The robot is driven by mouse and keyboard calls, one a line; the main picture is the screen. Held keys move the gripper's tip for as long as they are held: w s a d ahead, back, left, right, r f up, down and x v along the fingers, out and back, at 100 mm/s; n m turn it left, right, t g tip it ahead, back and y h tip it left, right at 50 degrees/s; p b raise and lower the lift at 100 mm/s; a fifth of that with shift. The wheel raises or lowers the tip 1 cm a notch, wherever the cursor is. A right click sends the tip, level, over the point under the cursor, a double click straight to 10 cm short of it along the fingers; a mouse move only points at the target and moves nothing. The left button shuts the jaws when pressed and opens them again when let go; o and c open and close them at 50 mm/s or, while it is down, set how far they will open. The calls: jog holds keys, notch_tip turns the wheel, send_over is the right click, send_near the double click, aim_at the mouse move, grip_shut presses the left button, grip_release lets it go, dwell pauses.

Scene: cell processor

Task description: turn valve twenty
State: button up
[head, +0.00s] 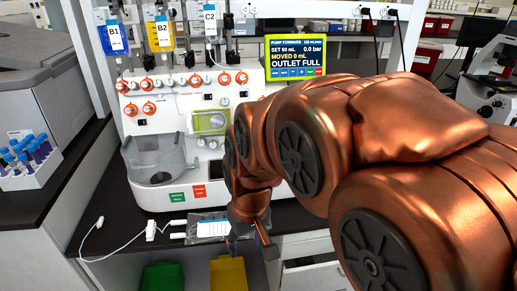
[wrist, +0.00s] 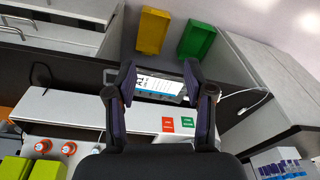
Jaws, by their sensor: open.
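The white cell processor (head: 178,128) stands on the dark bench, with several orange-and-white round valves on its front. One valve (head: 148,108) sits at lower left, another (head: 131,110) beside it, and more (head: 224,78) at upper right. Valve numbers are too small to read, so I cannot tell which is twenty. My arm hides the panel's right side. My gripper (head: 249,240) is open and empty, low in front of the bench edge, apart from the valves. In the wrist view, my gripper (wrist: 160,84) frames a labelled bag (wrist: 157,86); valves (wrist: 69,148) show at lower left.
A screen (head: 296,58) reads "OUTLET FULL". Labelled bags B1 (head: 115,38), B2 (head: 163,35) and C2 (head: 209,25) hang above. A green bin (head: 163,277) and yellow bin (head: 228,273) are below the bench. A tube rack (head: 30,165) stands left; a white cable lies on the bench.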

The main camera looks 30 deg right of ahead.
jog(key=w+d+r+m+t+h+b, duration=0.15)
jog(key=w+d+t, duration=0.25)
jog(key=w+d, duration=0.9)
jog(key=w+d+m+t+h+b, duration=0.1)
jog(key=w+d+t+h, duration=0.2)
jog(key=w+d, duration=1)
jog(key=shift+n, duration=0.25)
jog(key=shift+w+a+f+p, duration=0.1)
jog(key=shift+w+f+p, duration=0.25)
jog(key=shift+w+f, duration=0.8)
jog(key=shift+w+a+f+p, duration=0.1)
jog(key=shift+w+f+p, duration=0.45)
jog(key=shift+w, duration=0.95)
jog(key=shift+w+a+f+p, duration=0.1)
jog(key=shift+w+f+p, duration=0.05)
jog(key=shift+w+f, duration=1.05)
jog(key=shift+w+r, duration=0.1)
grip_shut()
